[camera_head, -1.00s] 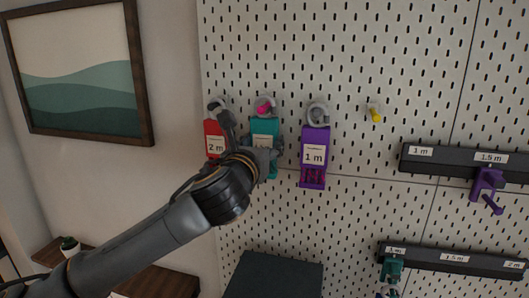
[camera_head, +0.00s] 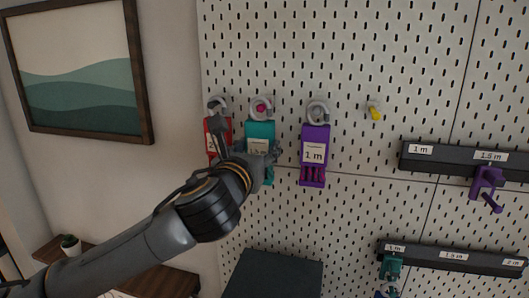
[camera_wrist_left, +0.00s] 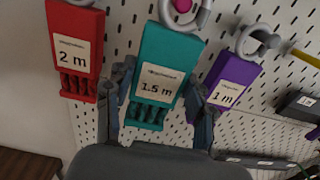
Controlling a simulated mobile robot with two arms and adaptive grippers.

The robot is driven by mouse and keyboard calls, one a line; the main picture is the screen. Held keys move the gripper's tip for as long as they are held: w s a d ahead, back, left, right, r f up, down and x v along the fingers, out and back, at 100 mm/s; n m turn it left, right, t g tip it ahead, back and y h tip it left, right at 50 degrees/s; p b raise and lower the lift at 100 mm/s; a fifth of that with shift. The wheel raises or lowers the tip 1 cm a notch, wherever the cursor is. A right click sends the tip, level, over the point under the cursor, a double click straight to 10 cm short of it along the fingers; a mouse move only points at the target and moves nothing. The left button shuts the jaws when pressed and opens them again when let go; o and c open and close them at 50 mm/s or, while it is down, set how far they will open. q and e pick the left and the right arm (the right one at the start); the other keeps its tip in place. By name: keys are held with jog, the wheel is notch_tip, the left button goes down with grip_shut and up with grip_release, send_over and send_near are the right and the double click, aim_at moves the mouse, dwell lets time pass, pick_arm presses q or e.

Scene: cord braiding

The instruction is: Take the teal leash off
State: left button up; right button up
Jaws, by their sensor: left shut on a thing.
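The teal leash (camera_head: 260,130) is a flat teal holder with a white label and a pale ring (camera_head: 252,101) at its top. The ring still surrounds a magenta peg (camera_head: 261,108) on the pegboard; the peg's tip shows inside it. In the left wrist view the teal leash (camera_wrist_left: 166,62) reads "1.5 m" and its lower part sits between my left gripper's two fingers (camera_wrist_left: 158,108). My left gripper (camera_head: 262,157) is shut on it. My right gripper is not in view.
A red 2 m leash (camera_head: 213,132) hangs close on the left, partly behind my arm. A purple 1 m leash (camera_head: 314,150) hangs close on the right. A yellow peg (camera_head: 375,113) is bare. Dark labelled rails (camera_head: 455,160) are at the right.

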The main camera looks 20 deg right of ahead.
pick_arm(q)
jog(key=shift+v, duration=1.5)
